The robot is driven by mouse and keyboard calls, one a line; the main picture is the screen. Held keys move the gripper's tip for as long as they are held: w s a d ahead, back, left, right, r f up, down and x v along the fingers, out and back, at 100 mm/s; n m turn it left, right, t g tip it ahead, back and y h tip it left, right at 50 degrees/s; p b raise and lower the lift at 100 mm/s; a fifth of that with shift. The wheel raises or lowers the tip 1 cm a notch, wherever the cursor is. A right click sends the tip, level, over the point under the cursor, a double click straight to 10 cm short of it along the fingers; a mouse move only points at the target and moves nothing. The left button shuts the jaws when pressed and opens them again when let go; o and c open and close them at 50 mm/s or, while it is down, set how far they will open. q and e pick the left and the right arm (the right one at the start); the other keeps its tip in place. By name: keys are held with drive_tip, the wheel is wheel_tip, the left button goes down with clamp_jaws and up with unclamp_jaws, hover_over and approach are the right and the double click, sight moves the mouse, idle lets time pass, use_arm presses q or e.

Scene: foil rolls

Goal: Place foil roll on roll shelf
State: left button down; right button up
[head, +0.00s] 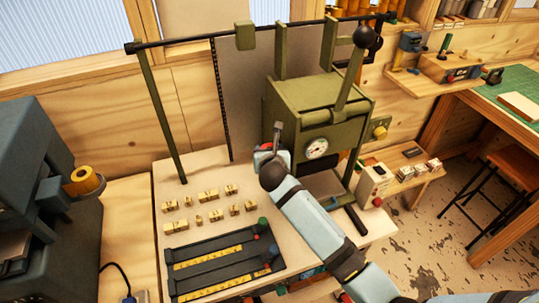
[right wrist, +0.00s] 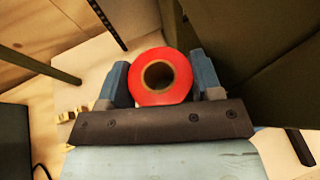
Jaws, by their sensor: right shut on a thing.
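The red foil roll (right wrist: 139,92) is between the two blue fingers of my right gripper (right wrist: 158,75) in the right wrist view, its hollow core facing the camera. In the head view my right gripper (head: 270,152) is in front of the green press, above the pale bench top, and only a bit of red roll (head: 265,147) shows. A wooden wall shelf (head: 425,22) at the top edge holds several roll-like things and is cut off by the frame; I cannot tell for sure that it is the roll shelf. My left gripper is not in view.
The green press (head: 318,105) with its gauge and lever stands right beside the gripper. Several brass type blocks (head: 208,195) and a dark tray (head: 222,262) lie on the bench. A dark machine (head: 40,190) stands left. A stool (head: 505,175) is at right.

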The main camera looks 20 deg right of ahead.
drive_tip(key=shift+f, duration=0.85)
drive_tip(key=shift+f, duration=0.1)
drive_tip(key=o, duration=0.8)
